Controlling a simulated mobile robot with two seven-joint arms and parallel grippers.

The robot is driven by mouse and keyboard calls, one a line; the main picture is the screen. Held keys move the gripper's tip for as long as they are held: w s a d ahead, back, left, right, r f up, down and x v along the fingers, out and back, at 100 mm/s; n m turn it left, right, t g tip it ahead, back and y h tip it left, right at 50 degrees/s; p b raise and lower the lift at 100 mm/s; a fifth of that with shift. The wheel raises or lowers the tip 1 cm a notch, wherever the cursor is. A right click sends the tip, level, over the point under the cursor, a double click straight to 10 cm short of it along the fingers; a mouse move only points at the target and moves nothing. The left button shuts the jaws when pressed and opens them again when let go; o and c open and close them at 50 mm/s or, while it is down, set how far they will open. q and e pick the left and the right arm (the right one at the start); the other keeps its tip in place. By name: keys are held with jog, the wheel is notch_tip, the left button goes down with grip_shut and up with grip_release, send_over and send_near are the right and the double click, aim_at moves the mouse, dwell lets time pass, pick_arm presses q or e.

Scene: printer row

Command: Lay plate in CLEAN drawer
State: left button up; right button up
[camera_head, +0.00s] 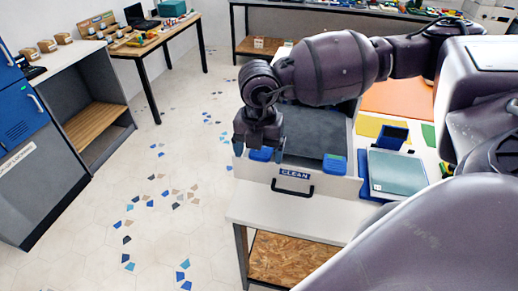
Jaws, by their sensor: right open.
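The open drawer labelled CLEAN (295,174) has a pale front with a black handle and a dark grey inside. Two blue pieces (335,163) sit at its front edge. A flat grey-green plate (397,172) lies on a blue base to the right of the drawer. My right gripper (260,148) points down at the drawer's front left corner, by the left blue piece. It is open, with nothing seen between its fingers. My right arm hides the back of the drawer. My left gripper is out of view.
A white table (300,216) with a wooden lower shelf carries the drawer. A small blue item (394,132) and yellow and green patches lie behind the plate. Blue and grey cabinets stand at far left. The tiled floor (165,215) between is clear.

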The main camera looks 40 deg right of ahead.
notch_tip(320, 180, up, 11)
jog(key=shift+b, duration=0.3)
jog(key=shift+f, duration=0.1)
